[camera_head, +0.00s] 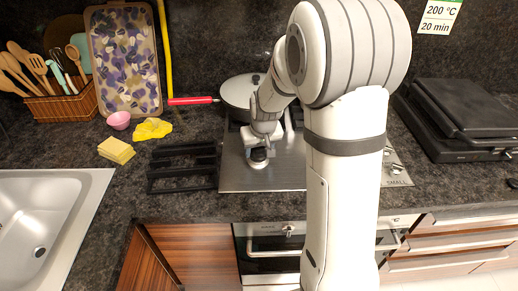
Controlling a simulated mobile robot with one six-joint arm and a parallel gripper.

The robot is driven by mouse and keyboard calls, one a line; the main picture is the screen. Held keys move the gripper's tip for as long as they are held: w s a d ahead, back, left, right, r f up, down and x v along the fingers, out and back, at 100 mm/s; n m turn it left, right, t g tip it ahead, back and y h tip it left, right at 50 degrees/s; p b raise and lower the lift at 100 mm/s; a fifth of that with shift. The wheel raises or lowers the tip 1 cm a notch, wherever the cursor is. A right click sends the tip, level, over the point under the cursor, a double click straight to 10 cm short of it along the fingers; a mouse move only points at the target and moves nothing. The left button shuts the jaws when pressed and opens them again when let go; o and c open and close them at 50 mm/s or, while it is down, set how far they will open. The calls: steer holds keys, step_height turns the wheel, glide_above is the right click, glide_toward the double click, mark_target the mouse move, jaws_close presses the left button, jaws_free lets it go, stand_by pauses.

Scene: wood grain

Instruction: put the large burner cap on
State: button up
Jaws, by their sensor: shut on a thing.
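My gripper (261,146) is over the left part of the steel hob (235,178), pointing down. It is shut on a small dark disc, which looks like the large burner cap (258,154). The cap is right above or touching a round silver burner (257,164); I cannot tell whether there is a gap. My arm hides the middle and right of the hob. A "SMALL" marking (397,182) shows at the hob's right front.
Black pan grates (182,166) lie left of the hob. A round pan (238,92) stands behind my gripper, near a red-handled tool (190,101). Yellow sponges (117,150), a yellow cloth (152,129) and a pink bowl (119,120) are farther left. A black grill (460,120) stands right.

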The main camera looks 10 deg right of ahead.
steer(key=shift+f+b, duration=0.65)
steer(key=shift+f, duration=0.05)
steer(key=o, duration=1.1)
steer(key=shift+v, duration=3.9)
steer(key=shift+r, duration=0.1)
steer(key=s+r, duration=0.1)
steer(key=s, duration=0.3)
steer(key=s+r, duration=0.1)
steer(key=s, duration=0.2)
steer(key=s+r, duration=0.2)
steer(key=s, duration=0.2)
steer(key=shift+s+a, duration=0.35)
steer(key=shift+m+g, duration=0.3)
steer(key=s, duration=1.1)
steer(key=shift+a, duration=0.1)
steer(key=shift+c, duration=0.4)
